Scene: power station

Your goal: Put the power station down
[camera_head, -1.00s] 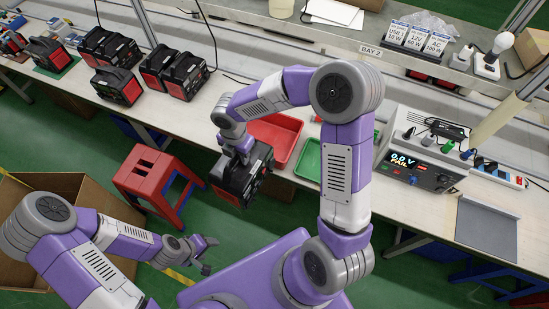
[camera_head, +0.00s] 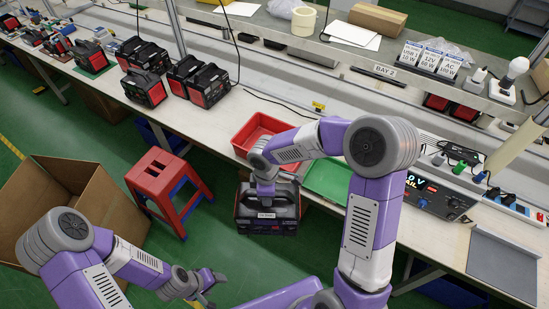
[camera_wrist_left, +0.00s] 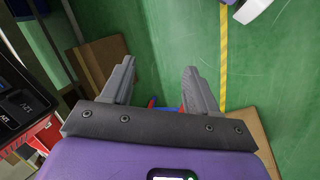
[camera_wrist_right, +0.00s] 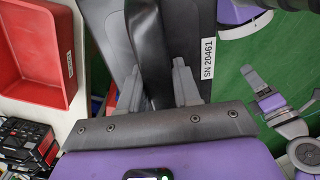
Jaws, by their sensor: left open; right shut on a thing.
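The held power station (camera_head: 268,212) is a black and red box with a top handle. It hangs in the air in front of the bench, a white label facing me. My right gripper (camera_head: 265,188) is shut on its handle. In the right wrist view the dark handle (camera_wrist_right: 148,45) runs between the fingers (camera_wrist_right: 158,88), and a label reads SN 20461. My left gripper (camera_head: 212,287) is open and empty, low above the floor to the left. The left wrist view shows its fingers (camera_wrist_left: 158,82) apart, with a black unit (camera_wrist_left: 18,100) at the left edge.
The bench holds a red tray (camera_head: 240,140), a green tray (camera_head: 325,185), a tester (camera_head: 437,197), a grey mat (camera_head: 500,262) and several other power stations (camera_head: 205,82) at left. A red stool (camera_head: 158,172) and an open cardboard box (camera_head: 110,200) stand on the green floor.

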